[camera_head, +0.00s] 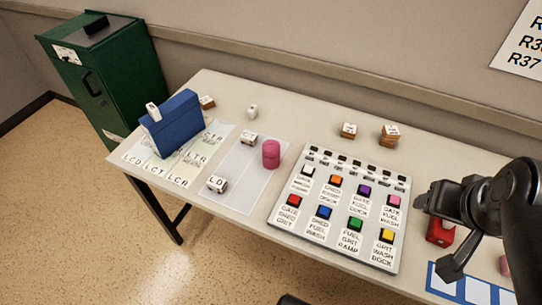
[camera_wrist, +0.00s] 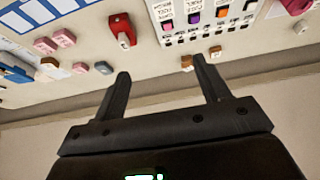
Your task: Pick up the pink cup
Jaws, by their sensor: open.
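The pink cup (camera_head: 271,154) stands upright on a pale sheet on the table, left of the button panel. A pink shape at the top right of the wrist view (camera_wrist: 297,5) appears to be the same cup, partly cut off. My gripper (camera_head: 434,234) is at the right of the head view, well apart from the cup, with the button panel between them. In the wrist view my gripper (camera_wrist: 161,67) has its two fingers spread, with nothing between them.
The button panel (camera_head: 340,205) fills the table's middle. A red object (camera_head: 440,232) lies near my gripper. Small labelled blocks (camera_head: 389,134) sit at the back, others (camera_head: 217,184) near the cup. A blue box (camera_head: 175,123) and green cabinet (camera_head: 95,80) stand left.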

